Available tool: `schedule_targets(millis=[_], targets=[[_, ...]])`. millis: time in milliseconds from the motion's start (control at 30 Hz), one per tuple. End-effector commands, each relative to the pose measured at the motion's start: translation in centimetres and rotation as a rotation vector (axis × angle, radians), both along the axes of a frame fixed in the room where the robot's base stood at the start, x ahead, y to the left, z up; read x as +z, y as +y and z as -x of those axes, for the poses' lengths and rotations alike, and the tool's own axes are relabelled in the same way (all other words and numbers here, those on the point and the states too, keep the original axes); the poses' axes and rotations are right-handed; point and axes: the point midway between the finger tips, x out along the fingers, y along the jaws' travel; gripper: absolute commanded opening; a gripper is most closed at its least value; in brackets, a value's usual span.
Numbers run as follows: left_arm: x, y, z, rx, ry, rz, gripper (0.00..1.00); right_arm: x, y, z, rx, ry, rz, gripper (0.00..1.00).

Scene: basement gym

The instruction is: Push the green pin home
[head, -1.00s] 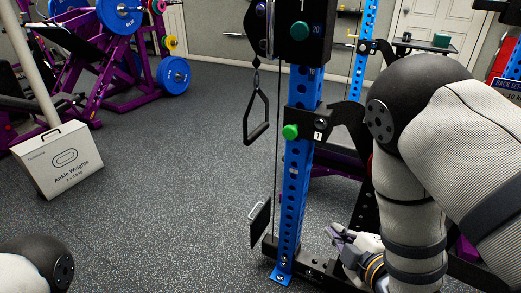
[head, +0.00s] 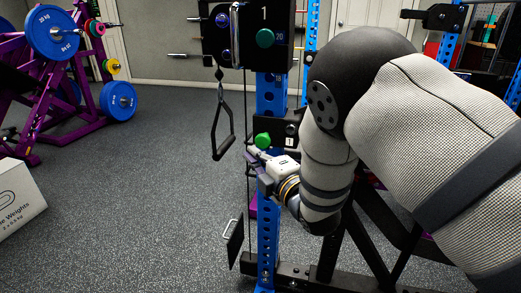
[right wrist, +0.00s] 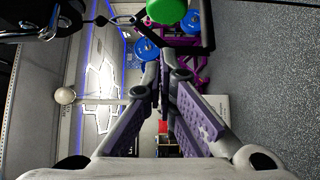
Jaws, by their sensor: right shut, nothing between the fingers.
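A round green pin head (head: 263,140) sticks out of the blue upright (head: 268,205), beside a black bracket (head: 287,142) marked 1. My right gripper (head: 252,158) is shut and empty, just below the lower green pin head and close to the post. In the right wrist view, the fingers (right wrist: 165,75) point forward, and a green knob (right wrist: 167,10) shows at the top edge, beyond the tips. I cannot tell whether finger and pin touch. The pin's shaft is hidden. My left gripper is out of view.
A strap handle (head: 222,130) hangs on a cable left of the post. A black plate with a handle (head: 234,243) is low beside it. A white weights box (head: 18,200) and purple machine (head: 60,100) stand left. The floor between is clear.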

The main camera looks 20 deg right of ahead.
Motion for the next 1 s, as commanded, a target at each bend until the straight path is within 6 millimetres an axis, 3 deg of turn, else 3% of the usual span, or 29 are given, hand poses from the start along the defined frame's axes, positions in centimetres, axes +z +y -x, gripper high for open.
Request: schedule_targets(millis=[200,600,833,1000], targets=[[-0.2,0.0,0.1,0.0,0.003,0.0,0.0,-0.1,-1.9,-2.3,-0.005,0.002,-0.001,0.0],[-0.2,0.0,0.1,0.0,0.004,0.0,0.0,-0.1,-2.2,-2.7,-0.004,0.002,0.0,0.0],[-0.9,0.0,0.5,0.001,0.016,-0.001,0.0,-0.3,-3.6,-4.8,-0.005,0.003,0.002,0.0],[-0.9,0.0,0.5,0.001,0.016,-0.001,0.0,0.0,-3.8,-5.0,-0.005,0.001,0.0,0.0]])
